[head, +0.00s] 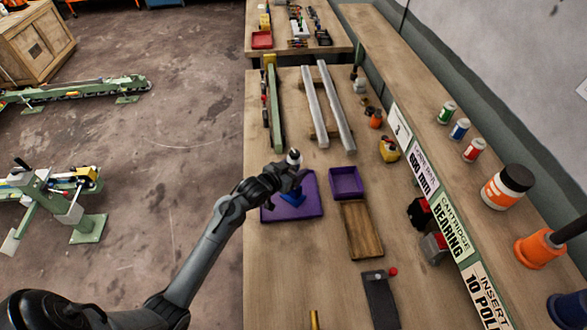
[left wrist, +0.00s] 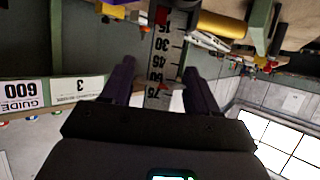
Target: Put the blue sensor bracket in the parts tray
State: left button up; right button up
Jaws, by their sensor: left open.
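A small blue part (head: 293,196), which looks like the sensor bracket, stands on a flat purple mat (head: 310,211) near the bench's left edge. My left gripper (head: 296,178) is over the mat, just above the blue part, and hides some of it. In the left wrist view the two dark fingers of my left gripper (left wrist: 160,88) are apart with nothing held between them. I cannot tell whether they touch the blue part. A purple open tray (head: 346,183), perhaps the parts tray, stands right of the mat. My right gripper is not in view.
A wooden tray (head: 361,231) lies below the purple tray. Long pale rails (head: 328,105) and a green rail (head: 274,108) lie farther back. A labelled shelf (head: 447,220) with jars borders the right. The bench's lower left is mostly clear.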

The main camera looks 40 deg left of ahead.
pick_arm(q)
jog(key=shift+r, duration=0.1)
jog(key=shift+s+r, duration=0.1)
jog(key=p+v, duration=0.1)
jog(key=v, duration=1)
jog(key=s+d+f+m+g, duration=0.1)
jog(key=s+d+f+g, duration=0.2)
jog(key=s, duration=0.8)
jog(key=s+d+f+m+g, duration=0.1)
jog(key=s+d+f+g, duration=0.1)
jog(key=s+d+g, duration=0.5)
jog(key=s+d, duration=0.4)
jog(key=d, duration=0.1)
jog(key=shift+s+d+f, duration=0.2)
jog(key=shift+s+f, duration=0.05)
jog(key=shift+f, duration=0.1)
jog(key=shift+p, duration=0.3)
notch_tip(320, 180, up, 24)
jog(key=p, duration=2.3)
jog(key=shift+p, duration=0.4)
